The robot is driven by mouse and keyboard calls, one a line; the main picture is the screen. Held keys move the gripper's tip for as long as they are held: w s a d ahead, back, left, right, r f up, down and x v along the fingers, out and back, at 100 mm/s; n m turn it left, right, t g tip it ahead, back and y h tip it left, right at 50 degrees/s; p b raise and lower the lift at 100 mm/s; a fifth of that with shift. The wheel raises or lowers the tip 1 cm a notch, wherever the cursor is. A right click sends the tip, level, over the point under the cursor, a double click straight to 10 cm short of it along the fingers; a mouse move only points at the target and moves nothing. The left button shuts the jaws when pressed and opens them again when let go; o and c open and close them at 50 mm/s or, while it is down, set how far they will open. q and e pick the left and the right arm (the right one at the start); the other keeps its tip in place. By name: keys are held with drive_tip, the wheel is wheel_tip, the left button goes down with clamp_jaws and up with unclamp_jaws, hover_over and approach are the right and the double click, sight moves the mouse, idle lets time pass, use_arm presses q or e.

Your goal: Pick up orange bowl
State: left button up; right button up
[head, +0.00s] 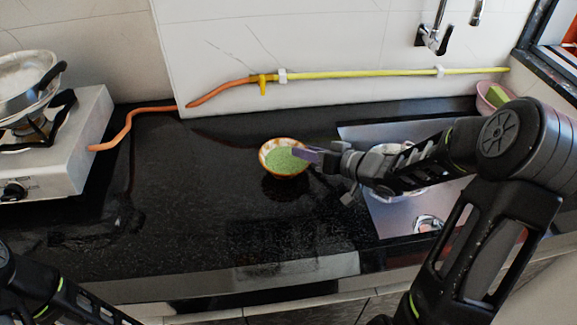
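The orange bowl (267,165) has an orange and white patterned rim and a green inside. It is at the middle of the dark counter in the head view, upright, with a dark reflection just below it. My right gripper (308,154) reaches in from the right, with its purplish fingertips at the bowl's right rim. Whether the fingers are closed on the rim cannot be made out. My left arm shows at the bottom left, and its gripper is out of view.
The black counter (190,190) is clear left of the bowl. A white stove (62,150) with a pan (30,85) stands at the left. A metal sink (385,215) is at the right under my arm. An orange hose (125,128) runs along the back, and a pink container (486,97) stands at the back right.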

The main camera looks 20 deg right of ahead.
drive_tip(key=shift+c, duration=0.4)
clamp_jaws()
drive_tip(key=shift+s, duration=0.1)
idle(0.4)
